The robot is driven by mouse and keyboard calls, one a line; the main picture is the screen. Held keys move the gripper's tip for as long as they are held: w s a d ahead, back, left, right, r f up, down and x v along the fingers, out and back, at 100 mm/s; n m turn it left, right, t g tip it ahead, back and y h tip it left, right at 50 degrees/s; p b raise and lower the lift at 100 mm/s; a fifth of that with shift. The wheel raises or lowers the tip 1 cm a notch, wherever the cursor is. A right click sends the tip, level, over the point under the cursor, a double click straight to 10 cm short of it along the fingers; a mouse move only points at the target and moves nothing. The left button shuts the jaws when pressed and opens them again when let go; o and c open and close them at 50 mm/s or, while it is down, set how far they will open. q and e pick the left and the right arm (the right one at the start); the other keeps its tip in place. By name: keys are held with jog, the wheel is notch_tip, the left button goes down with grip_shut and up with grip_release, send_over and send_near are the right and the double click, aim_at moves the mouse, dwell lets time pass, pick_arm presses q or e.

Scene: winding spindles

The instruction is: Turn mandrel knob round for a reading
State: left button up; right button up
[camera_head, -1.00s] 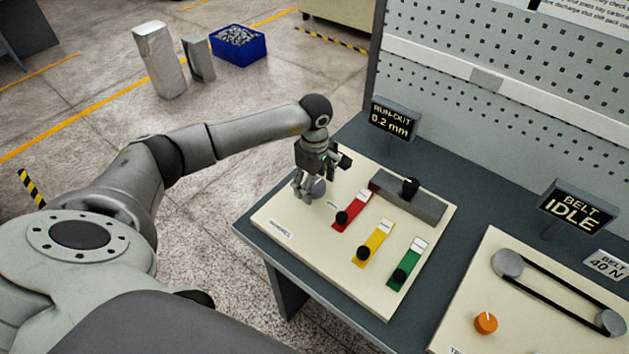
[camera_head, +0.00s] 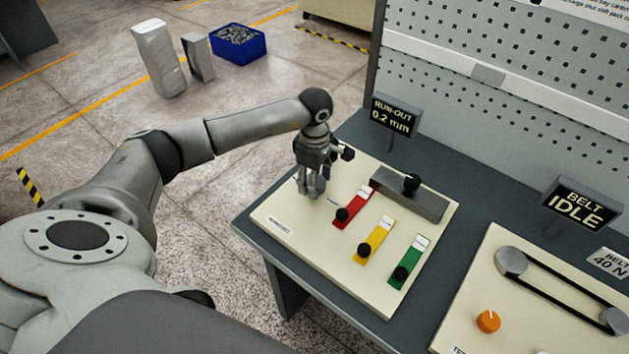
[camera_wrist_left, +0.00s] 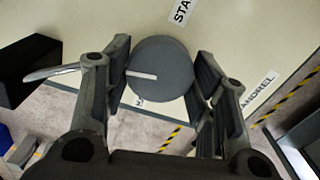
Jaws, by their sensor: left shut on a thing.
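The mandrel knob is a round grey disc with a white pointer line, seen in the left wrist view (camera_wrist_left: 160,70). It sits at the left part of the cream panel (camera_head: 300,235). My left gripper (camera_head: 312,188) comes down over it, and its fingers in the left wrist view (camera_wrist_left: 160,82) are shut on the knob from both sides. In the head view the fingers mostly hide the knob. The display (camera_head: 393,115) behind the panel reads RUN-OUT 0.2 mm. My right gripper is in neither view.
Red (camera_head: 353,207), yellow (camera_head: 374,240) and green (camera_head: 409,263) sliders with black knobs stand right of the gripper. A grey block (camera_head: 425,203) with a black knob is behind them. A second panel at the right has a belt (camera_head: 560,285) and an orange knob (camera_head: 488,321); its display (camera_head: 582,205) reads BELT IDLE.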

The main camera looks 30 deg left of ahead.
pick_arm(q)
jog(key=n+b, duration=0.2)
jog(key=n, duration=0.1)
jog(key=shift+f+n, duration=0.1)
jog(key=shift+n, duration=0.2)
jog(key=n+b, duration=0.1)
jog(key=n, duration=0.3)
jog(key=shift+n+b, duration=0.3)
jog(key=shift+b, duration=0.05)
jog(key=n+b, duration=0.1)
jog(key=n, duration=0.3)
jog(key=n+b, duration=0.1)
jog(key=n, duration=0.7)
jog(key=shift+n, duration=0.3)
jog(key=n, duration=0.4)
jog(key=shift+r+n+b, duration=0.2)
jog(key=shift+n+b, duration=0.1)
jog(key=n, duration=0.4)
jog(key=shift+w+n+p, duration=0.1)
jog(key=shift+n+p, duration=0.25)
jog(key=shift+n, duration=1.75)
